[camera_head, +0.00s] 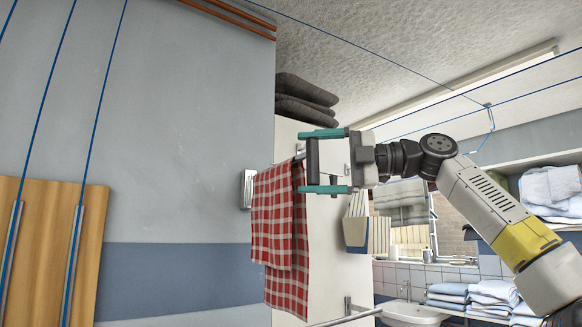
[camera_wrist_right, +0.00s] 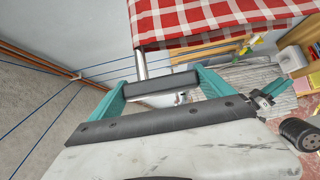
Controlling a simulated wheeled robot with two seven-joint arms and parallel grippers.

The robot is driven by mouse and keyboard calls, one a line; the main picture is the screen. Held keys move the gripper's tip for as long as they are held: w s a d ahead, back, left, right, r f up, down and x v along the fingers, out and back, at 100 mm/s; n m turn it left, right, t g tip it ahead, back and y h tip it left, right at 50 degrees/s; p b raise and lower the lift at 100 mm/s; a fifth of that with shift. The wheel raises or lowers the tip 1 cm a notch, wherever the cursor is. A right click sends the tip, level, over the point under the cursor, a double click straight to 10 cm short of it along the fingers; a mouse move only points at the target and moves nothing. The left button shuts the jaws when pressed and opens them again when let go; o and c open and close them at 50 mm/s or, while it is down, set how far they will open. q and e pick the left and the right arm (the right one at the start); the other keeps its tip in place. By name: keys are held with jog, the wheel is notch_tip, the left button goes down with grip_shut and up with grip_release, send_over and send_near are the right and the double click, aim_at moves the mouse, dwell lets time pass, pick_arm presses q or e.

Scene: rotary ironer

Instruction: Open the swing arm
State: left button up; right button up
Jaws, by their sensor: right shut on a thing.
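A red-and-white checked cloth (camera_head: 278,230) hangs beside the blue-grey wall, and its edge fills the top of the wrist view (camera_wrist_right: 215,20). A thin metal rod, which I take for the swing arm (camera_wrist_right: 142,66), runs from under the cloth to my fingers. In the head view a short piece of the rod (camera_head: 299,154) shows at the cloth's top corner. My right gripper (camera_head: 312,161), with teal fingers and a dark bar across the tips, is shut on the rod's end. The contact is partly hidden. My left gripper is not in view.
A bare rail (camera_head: 346,318) sticks out lower down. Dark folded towels (camera_head: 305,95) lie atop the white panel. A washbasin (camera_head: 408,313) and towel stacks (camera_head: 490,292) stand at right. Blue lines (camera_head: 370,55) cross overhead. A wooden board (camera_head: 92,240) is at left.

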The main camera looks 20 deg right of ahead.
jog(key=shift+f, duration=0.1)
jog(key=o, duration=1.8)
jog(key=shift+d, duration=0.1)
jog(key=v, duration=0.7)
jog(key=shift+s+d, duration=0.15)
jog(key=shift+d, duration=0.15)
jog(key=s+a+f+m+t+h, duration=0.1)
jog(key=s+a+f+m+h, duration=0.25)
jog(key=a+f+m, duration=0.4)
jog(key=s+a+f+m+t+h, duration=0.1)
jog(key=s+a+f+m+h, duration=0.1)
jog(key=a+f+m+h, duration=0.4)
jog(key=f+m+g+h, duration=0.1)
jog(key=f+m, duration=0.4)
jog(key=f, duration=0.6)
jog(key=s+f+m+g+h, duration=0.1)
jog(key=f+m+h, duration=0.1)
jog(key=f+m, duration=0.4)
jog(key=f+m+g+h, duration=0.1)
jog(key=f+m, duration=0.5)
jog(key=f, duration=1)
jog(key=shift+s+a+h, duration=0.25)
jog(key=shift+s+h, duration=0.05)
jog(key=shift+h, duration=0.05)
